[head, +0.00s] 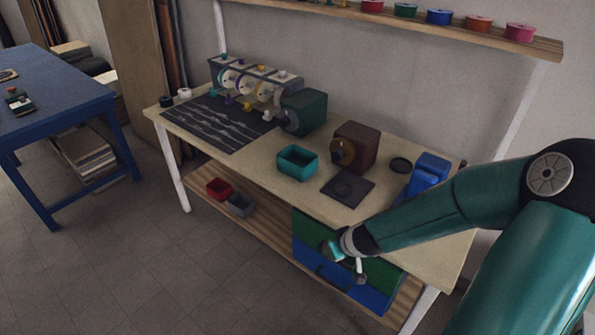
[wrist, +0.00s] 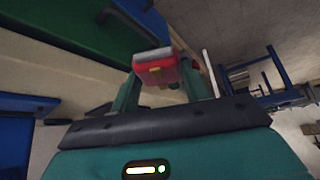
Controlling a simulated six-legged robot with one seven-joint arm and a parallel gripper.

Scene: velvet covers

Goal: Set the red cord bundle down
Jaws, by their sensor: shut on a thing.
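The red cord bundle (wrist: 156,70) sits between the two fingers of my gripper (wrist: 160,85) in the wrist view. It is a small red block-like shape with a yellowish mark, and my gripper is shut on it. In the head view my gripper (head: 346,258) is low, in front of the green and blue drawers under the workbench. The bundle cannot be made out there. It appears held in the air, but I cannot tell its exact height.
The workbench (head: 235,165) carries a teal open bin (head: 297,161), a dark square pad (head: 347,188), a brown box (head: 357,147) and a blue device (head: 428,174). A red bin (head: 219,187) and grey bin (head: 240,205) stand on the lower shelf. A blue table (head: 60,100) is at left.

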